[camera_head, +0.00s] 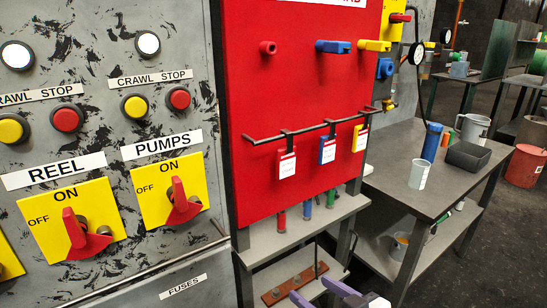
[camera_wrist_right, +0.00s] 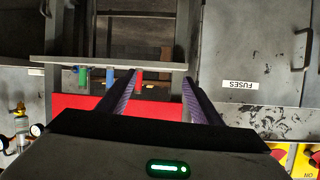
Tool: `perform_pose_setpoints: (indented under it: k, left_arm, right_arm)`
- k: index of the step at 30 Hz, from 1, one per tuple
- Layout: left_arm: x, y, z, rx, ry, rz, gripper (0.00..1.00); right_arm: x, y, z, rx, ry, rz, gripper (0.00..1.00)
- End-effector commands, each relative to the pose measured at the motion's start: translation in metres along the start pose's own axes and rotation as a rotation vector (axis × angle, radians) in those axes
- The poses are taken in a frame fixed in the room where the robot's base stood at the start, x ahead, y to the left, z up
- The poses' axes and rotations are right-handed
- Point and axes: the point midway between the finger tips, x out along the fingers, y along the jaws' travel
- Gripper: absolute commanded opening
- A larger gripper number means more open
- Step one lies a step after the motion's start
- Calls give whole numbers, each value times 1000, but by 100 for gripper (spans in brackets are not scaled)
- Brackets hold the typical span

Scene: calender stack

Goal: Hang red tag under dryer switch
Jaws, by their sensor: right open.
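The red tag (camera_head: 286,163) hangs leftmost on the rack rail of the red board, with a blue tag (camera_head: 327,150) and a yellow tag (camera_head: 360,138) to its right. No switch label reading dryer shows; the REEL switch (camera_head: 80,228) and PUMPS switch (camera_head: 178,200) do, and a yellow plate is cut off at the left edge. My right gripper (camera_head: 310,288) is low at the bottom edge, well below the red tag. Its purple fingers are apart and empty, as the right wrist view (camera_wrist_right: 160,75) also shows. My left gripper is not in view.
The red board (camera_head: 245,90) carries red, blue and yellow pegs. Below it, a grey shelf (camera_head: 262,245) has red, blue and green cylinders above it. A grey table (camera_head: 395,160) with a cup, blue cylinder and dark tray stands at the right.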

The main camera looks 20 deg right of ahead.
Motion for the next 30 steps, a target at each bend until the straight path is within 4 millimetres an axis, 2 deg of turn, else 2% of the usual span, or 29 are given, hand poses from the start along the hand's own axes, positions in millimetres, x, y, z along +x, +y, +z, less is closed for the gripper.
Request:
perform_pose_setpoints:
  k: [1,3,6,9,12,15,21,26,30]
  left_arm:
    - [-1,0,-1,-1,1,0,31]
    - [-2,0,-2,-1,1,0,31]
    - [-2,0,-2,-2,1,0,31]
    - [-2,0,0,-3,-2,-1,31]
    - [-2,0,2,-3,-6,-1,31]
    - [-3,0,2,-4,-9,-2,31]
    - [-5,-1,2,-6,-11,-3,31]
    - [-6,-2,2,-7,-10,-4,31]
    - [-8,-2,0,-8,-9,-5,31]
  right_arm:
    - [2,10,-59,-24,85,-11,59]
    - [-2,16,-123,-38,173,-30,59]
    - [-15,18,-194,-60,272,-54,59]
    - [-29,18,-240,-75,335,-72,59]
    - [-36,16,-263,-82,366,-82,59]
    - [-27,15,-274,-81,376,-85,59]
    - [0,12,-284,-81,375,-85,59]
    - [10,10,-287,-82,374,-85,59]
    - [28,3,-293,-81,374,-86,59]
